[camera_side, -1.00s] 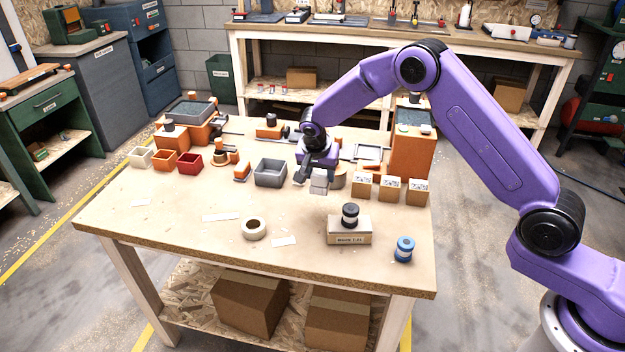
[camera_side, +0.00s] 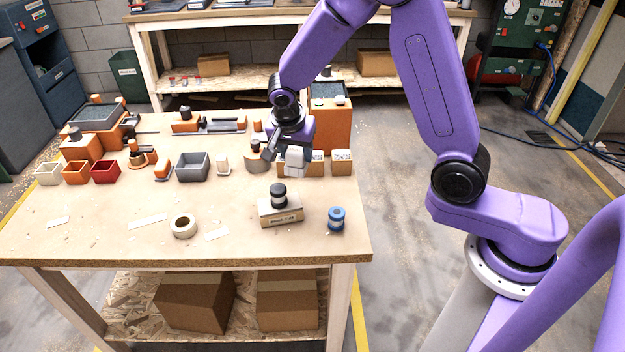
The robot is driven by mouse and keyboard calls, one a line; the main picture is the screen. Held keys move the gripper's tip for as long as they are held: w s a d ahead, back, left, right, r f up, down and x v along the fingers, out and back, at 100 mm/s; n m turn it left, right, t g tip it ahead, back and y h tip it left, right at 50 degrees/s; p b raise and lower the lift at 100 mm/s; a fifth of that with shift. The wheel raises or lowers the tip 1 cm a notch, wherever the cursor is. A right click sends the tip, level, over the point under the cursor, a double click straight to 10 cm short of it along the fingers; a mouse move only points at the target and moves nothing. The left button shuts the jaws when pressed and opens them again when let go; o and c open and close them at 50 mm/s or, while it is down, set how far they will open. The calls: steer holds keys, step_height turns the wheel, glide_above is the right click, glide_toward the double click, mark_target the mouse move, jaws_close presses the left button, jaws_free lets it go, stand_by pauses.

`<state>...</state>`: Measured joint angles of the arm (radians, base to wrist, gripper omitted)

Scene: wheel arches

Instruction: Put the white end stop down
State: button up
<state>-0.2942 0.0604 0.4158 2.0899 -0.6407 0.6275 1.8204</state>
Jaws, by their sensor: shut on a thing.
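My gripper (camera_side: 292,146) is shut on a white block, the white end stop (camera_side: 295,157). It holds the end stop over the right part of the bench, in front of the leftmost small carton in the picture. The fingers partly hide the block's sides, and I cannot tell how far it is above the bench top. Another small white piece (camera_side: 222,164) stands upright on the bench, just right of the grey bin (camera_side: 193,168) and apart from my gripper.
Small cartons (camera_side: 342,162) stand right of my gripper, before an orange block (camera_side: 331,126). A round grey-and-orange part (camera_side: 255,156) is close on its left. A labelled block (camera_side: 280,212), tape roll (camera_side: 184,226) and blue spool (camera_side: 336,219) stand in front. The front left bench top is mostly clear.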

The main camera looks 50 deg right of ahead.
steer(key=s+d+m+g, duration=0.2)
steer(key=s+d+m, duration=0.25)
steer(key=s, duration=0.35)
steer(key=s+d+m+g, duration=0.2)
steer(key=s+d+m, duration=0.2)
steer(key=s+m, duration=0.3)
steer(key=shift+n, duration=0.65)
steer(key=w+f, duration=0.3)
steer(key=w, duration=0.1)
steer(key=w+d+f, duration=0.1)
steer(key=w+f, duration=0.2)
steer(key=w, duration=0.1)
steer(key=w+d+f, duration=0.1)
steer(key=w+f, duration=0.2)
steer(key=w, duration=0.1)
steer(key=shift+d, duration=0.1)
steer(key=shift+w+f, duration=0.1)
steer(key=shift+f, duration=0.15)
steer(key=shift+w+f, duration=0.15)
steer(key=shift+f, duration=1.5)
steer(key=shift+f, duration=0.1)
steer(key=o, duration=1.1)
steer(key=shift+c, duration=0.2)
